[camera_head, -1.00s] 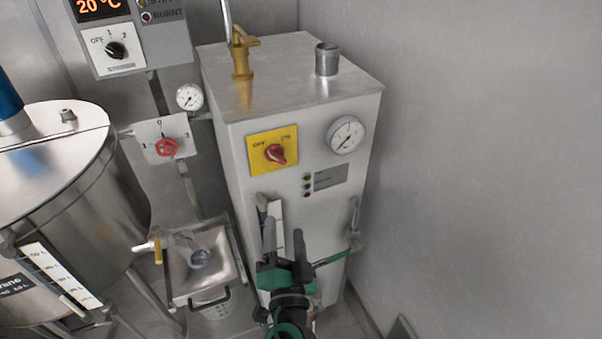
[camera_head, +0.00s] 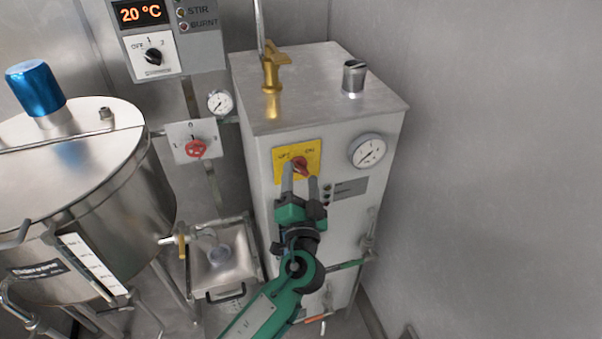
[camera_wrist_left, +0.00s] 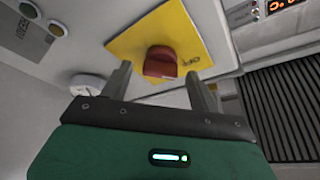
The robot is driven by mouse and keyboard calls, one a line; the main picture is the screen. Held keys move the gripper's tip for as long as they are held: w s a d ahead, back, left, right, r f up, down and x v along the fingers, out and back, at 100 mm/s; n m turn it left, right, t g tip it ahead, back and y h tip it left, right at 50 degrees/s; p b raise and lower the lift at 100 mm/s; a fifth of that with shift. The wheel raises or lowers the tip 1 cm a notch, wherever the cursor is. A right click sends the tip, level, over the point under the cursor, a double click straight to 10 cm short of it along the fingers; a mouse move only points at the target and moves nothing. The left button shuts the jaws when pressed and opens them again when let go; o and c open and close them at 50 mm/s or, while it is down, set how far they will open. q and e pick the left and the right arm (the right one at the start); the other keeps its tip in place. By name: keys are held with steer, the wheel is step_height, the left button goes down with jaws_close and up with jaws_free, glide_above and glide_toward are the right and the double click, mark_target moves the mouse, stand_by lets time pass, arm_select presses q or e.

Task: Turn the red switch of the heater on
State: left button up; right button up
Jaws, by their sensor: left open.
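The heater is a tall grey metal cabinet (camera_head: 330,240). On its front, a yellow plate (camera_head: 283,177) marked OFF and ON carries the red switch (camera_head: 301,163). The switch also shows in the left wrist view (camera_wrist_left: 162,63), with the yellow plate (camera_wrist_left: 190,28) behind it. My left gripper (camera_head: 300,179) is open just in front of the switch, its two fingers pointing at it. In the left wrist view the fingers lie to either side of the switch; I cannot tell whether they touch it. The fingers partly cover the plate in the head view. My right gripper is not in view.
A round gauge (camera_head: 368,151) sits right of the plate, with small indicator lights (camera_head: 327,190) below it. A brass valve (camera_head: 271,72) stands on top of the cabinet. Left are a red knob (camera_head: 196,148), a control panel (camera_head: 152,58) and a steel tank (camera_head: 120,190).

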arm_select(q)
steer(key=shift+w+r, duration=0.1)
steer(key=shift+w, duration=0.15)
steer(key=c, duration=1)
